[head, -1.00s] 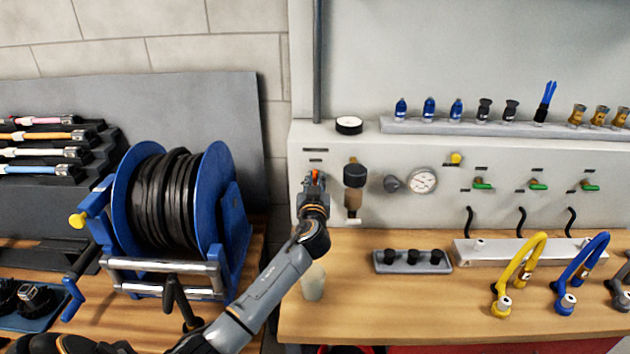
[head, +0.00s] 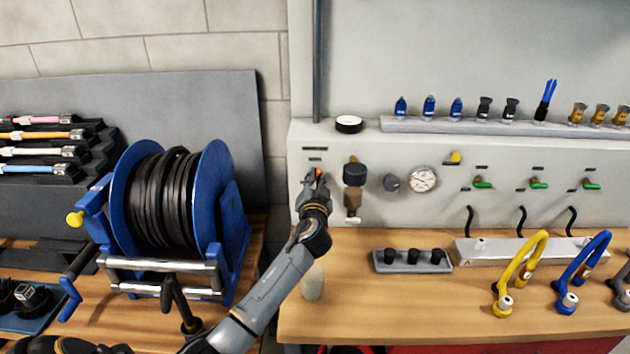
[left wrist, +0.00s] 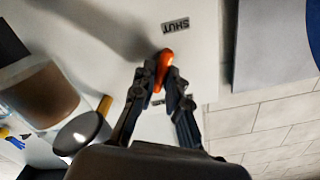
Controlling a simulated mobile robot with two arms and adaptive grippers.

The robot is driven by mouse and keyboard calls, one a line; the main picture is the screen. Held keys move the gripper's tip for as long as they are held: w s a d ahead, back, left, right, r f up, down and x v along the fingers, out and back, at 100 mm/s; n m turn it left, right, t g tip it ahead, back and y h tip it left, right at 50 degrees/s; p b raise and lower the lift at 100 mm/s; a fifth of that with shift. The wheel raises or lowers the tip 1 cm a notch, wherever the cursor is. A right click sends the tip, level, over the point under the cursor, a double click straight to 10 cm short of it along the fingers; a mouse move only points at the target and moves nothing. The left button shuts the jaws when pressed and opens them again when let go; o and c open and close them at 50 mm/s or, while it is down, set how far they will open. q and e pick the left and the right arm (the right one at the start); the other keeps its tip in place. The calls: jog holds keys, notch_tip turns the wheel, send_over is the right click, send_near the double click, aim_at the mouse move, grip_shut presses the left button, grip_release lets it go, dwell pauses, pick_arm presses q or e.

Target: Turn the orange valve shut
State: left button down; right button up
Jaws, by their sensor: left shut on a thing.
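The orange valve (head: 319,171) is a small lever handle on the left end of the grey panel, mostly hidden behind my gripper in the head view. In the left wrist view the orange handle (left wrist: 166,56) shows between my fingertips, with one end sticking out past them. A plate reading SHUT (left wrist: 175,25) is on the panel just beyond that end, apart from it. My left gripper (head: 315,180) is shut on the handle; its two fingers also show in the left wrist view (left wrist: 163,80). My right gripper is in neither view.
A blue hose reel (head: 216,190) stands at left. A translucent cup (head: 313,283) stands on the bench below my arm.

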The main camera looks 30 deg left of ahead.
pick_arm(q)
jog(key=m, duration=0.5)
jog(key=shift+m+p, duration=0.3)
jog(key=shift+p, duration=0.05)
jog(key=m, duration=0.3)
jog(key=m+p, duration=0.1)
jog(key=m, duration=0.1)
jog(key=shift+d+f+m, duration=0.1)
jog(key=shift+f+m, duration=0.1)
jog(key=shift+m, duration=0.2)
jog(key=shift+p, duration=0.3)
jog(key=c, duration=1.4)
grip_release()
jog(key=v, duration=1.2)
jog(key=shift+f, duration=0.1)
jog(key=shift+d+f, duration=0.1)
